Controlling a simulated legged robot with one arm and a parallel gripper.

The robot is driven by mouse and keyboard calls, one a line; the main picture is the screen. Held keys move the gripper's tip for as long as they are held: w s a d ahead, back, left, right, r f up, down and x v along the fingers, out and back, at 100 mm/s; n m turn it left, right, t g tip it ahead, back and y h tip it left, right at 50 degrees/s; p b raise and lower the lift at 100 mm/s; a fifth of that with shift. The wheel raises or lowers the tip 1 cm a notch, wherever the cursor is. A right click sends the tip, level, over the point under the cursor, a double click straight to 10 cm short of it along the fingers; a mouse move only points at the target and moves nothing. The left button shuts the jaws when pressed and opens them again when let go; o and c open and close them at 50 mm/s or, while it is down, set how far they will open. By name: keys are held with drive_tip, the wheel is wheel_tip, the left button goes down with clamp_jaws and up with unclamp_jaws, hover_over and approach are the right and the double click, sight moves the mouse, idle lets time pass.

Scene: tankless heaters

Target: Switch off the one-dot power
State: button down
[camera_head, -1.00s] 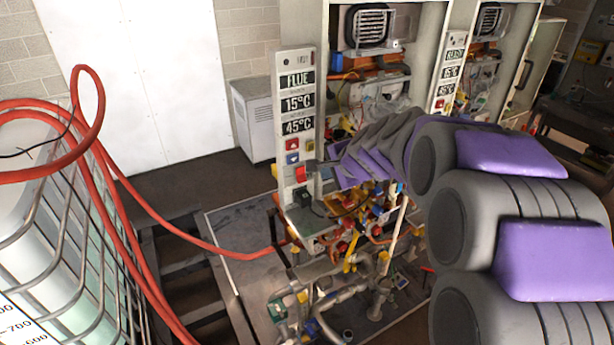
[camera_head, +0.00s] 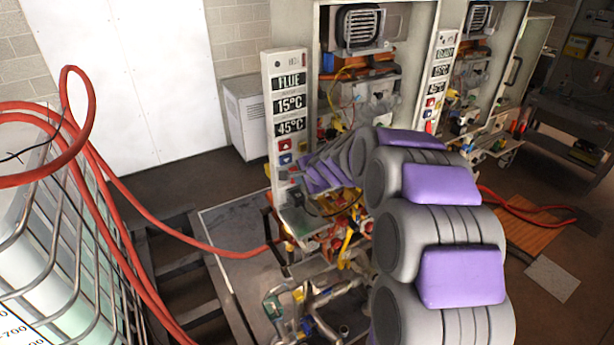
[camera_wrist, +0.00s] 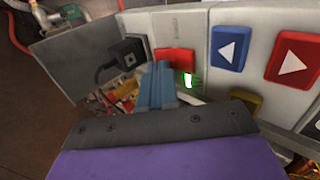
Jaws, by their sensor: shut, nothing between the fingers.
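The near heater's tall white panel (camera_head: 289,110) reads FLUE, 15°C and 45°C. In the wrist view, its red switch (camera_wrist: 175,59) shows just beyond the fingertips, with a small green glow (camera_wrist: 188,80) at its lower right edge. My gripper (camera_wrist: 156,72) has its blue-grey fingers together and empty. The tips overlap the switch's lower left edge in the picture; I cannot tell whether they touch. In the head view the gripper is mostly hidden behind my arm, at the panel's lower part. Dot marks are too small to read, and the switch's position is unclear.
A black plug socket (camera_wrist: 122,60) is left of the switch. A blue button (camera_wrist: 229,47) and a red arrow button (camera_wrist: 296,58) are to its right; a yellow button (camera_wrist: 247,101) is below. A second heater panel (camera_head: 438,75) stands right. A red hose (camera_head: 185,239) crosses the left floor.

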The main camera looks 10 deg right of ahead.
drive_tip(key=shift+w+a+f, duration=0.2)
drive_tip(key=shift+w+f, duration=0.05)
drive_tip(key=shift+w, duration=0.3)
drive_tip(key=shift+f+b, duration=0.2)
drive_tip(key=shift+b, duration=0.3)
drive_tip(key=shift+f+t+b, duration=0.3)
drive_tip(key=shift+b, duration=0.8)
drive_tip(key=shift+w+r, duration=0.1)
drive_tip(key=shift+r, duration=0.15)
drive_tip(key=shift+d+r+p, duration=0.1)
drive_tip(key=shift+r+p, duration=0.8)
drive_tip(key=shift+r, duration=0.05)
